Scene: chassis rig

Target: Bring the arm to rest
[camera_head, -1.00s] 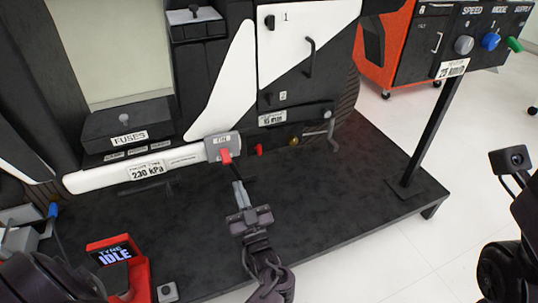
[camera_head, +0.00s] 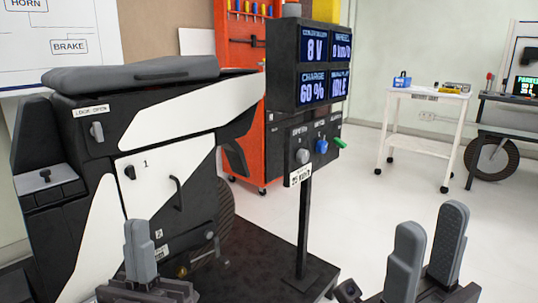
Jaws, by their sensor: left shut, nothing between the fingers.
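My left gripper (camera_head: 139,235) is at the lower left of the head view, upright, its grey fingers together with nothing between them. It shows in front of the lower part of the black and white chassis rig (camera_head: 165,165). No contact with the rig can be made out. My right gripper (camera_head: 431,228) is at the lower right, fingers pointing up with a clear gap between them. It is empty, in front of the pale floor. Most of both arms is outside the picture.
A display panel (camera_head: 312,65) stands on a black post (camera_head: 304,225) between my grippers, above knobs. Behind it is an orange cabinet (camera_head: 232,50). A white cart (camera_head: 440,98) and a dark bench stand farther right. Open floor (camera_head: 385,200) lies between.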

